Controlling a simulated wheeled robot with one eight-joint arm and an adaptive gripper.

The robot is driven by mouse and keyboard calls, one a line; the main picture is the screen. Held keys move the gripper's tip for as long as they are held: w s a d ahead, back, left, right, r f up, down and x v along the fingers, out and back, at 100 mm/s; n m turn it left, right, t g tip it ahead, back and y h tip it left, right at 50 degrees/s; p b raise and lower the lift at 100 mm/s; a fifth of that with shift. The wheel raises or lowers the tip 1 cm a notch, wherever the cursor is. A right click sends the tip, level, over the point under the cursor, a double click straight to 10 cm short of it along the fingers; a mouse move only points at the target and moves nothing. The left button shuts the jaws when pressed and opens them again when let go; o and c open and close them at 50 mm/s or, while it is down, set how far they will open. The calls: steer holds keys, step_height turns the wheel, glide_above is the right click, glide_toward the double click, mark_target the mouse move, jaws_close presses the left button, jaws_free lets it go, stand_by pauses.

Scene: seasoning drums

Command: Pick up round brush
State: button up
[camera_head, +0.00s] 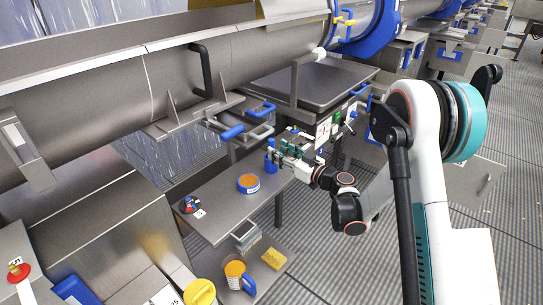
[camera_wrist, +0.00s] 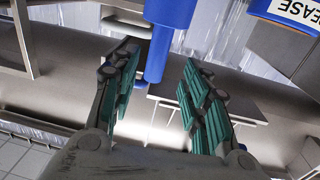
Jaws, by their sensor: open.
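A blue upright object (camera_head: 271,152), which I take to be the round brush, stands near the back of the small steel table (camera_head: 222,205). In the wrist view its blue cylindrical body (camera_wrist: 158,60) has a wider part at the top of the picture and a narrower part below. No bristles are clear to see. My gripper (camera_head: 278,149) is just to its right in the head view. In the wrist view my gripper (camera_wrist: 160,65) is open, with teal pads on both sides of the blue body. I cannot tell whether they touch it.
A blue and orange round tin (camera_head: 248,184) stands on the table; its label ending "EASE" (camera_wrist: 297,12) shows in the wrist view. Small red and blue items (camera_head: 189,205) lie at the table's left. Below are a yellow block (camera_head: 273,258) and a blue-handled container (camera_head: 236,278). Steel machinery overhangs.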

steer(key=x, duration=0.1)
steer(key=b+x, duration=0.1)
steer(key=x, duration=0.2)
steer(key=shift+w+f+b, duration=0.3)
steer(key=shift+b, duration=0.1)
steer(key=shift+w+a+r, duration=0.1)
steer(key=shift+w+a, duration=0.15)
steer(key=shift+w, duration=0.05)
jaws_close()
